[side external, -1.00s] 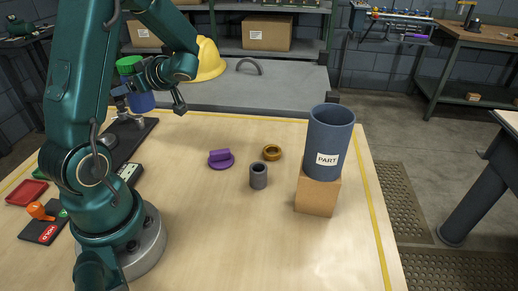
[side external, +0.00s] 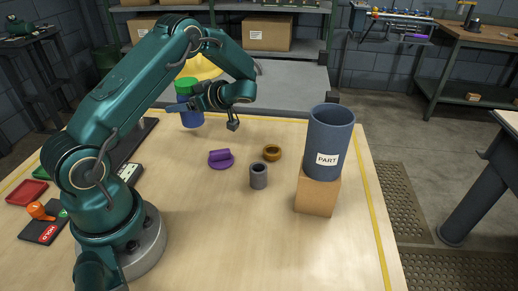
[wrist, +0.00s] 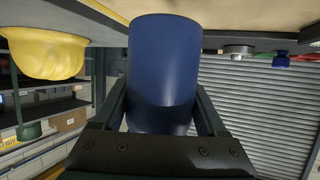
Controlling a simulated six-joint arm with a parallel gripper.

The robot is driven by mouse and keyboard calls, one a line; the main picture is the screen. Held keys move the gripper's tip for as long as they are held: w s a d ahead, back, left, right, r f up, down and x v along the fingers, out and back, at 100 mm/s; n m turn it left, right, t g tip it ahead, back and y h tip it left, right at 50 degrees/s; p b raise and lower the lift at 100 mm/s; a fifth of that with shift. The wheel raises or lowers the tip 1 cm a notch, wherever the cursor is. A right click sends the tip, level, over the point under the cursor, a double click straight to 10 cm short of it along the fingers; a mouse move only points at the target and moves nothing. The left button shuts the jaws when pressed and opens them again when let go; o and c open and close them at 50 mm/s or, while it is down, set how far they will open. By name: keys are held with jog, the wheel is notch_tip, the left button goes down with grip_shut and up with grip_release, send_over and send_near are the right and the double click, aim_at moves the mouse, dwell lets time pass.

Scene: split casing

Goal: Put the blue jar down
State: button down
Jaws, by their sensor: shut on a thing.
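The blue jar (side external: 192,119) with a green lid (side external: 186,84) is upright near the back edge of the table, left of centre. My gripper (side external: 190,103) is shut on the jar from the side. In the wrist view the blue jar (wrist: 163,65) fills the space between the two dark fingers of my gripper (wrist: 162,112). The fingers hide part of the jar in the side view. I cannot tell whether the jar's base touches the table.
A slate-blue cylinder marked PART (side external: 330,138) stands on a cardboard block (side external: 317,196) at right. A purple part (side external: 221,159), a grey sleeve (side external: 258,176) and a brass ring (side external: 272,153) lie mid-table. A red tray (side external: 27,192) is far left. The front middle is clear.

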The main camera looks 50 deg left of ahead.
aim_at(185, 115)
jog(key=shift+f, duration=1.7)
jog(key=shift+f, duration=0.15)
grip_release()
